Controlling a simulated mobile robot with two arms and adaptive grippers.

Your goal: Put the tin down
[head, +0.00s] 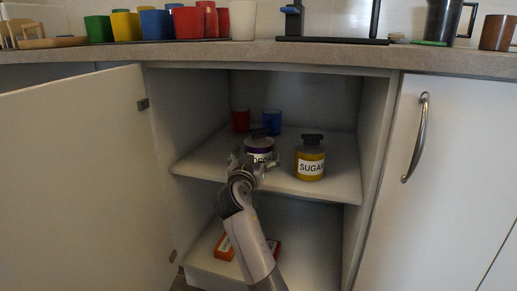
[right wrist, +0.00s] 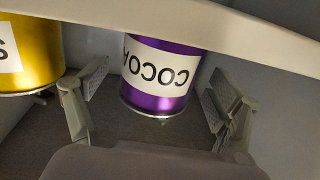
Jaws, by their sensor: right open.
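The purple cocoa tin (head: 261,143) stands upright on the middle shelf of the open cabinet. My right gripper (head: 252,168) is in front of it and hides part of its label. In the right wrist view the cocoa tin (right wrist: 160,75) appears upside down, between the two spread fingers of the right gripper (right wrist: 155,105). Gaps show between the tin and both fingers. My left gripper is not in view.
A yellow sugar tin (head: 310,160) stands just right of the cocoa tin. A red cup (head: 240,121) and a blue cup (head: 272,122) stand behind. Orange boxes (head: 225,247) lie on the lower level. The open door (head: 75,180) is at left.

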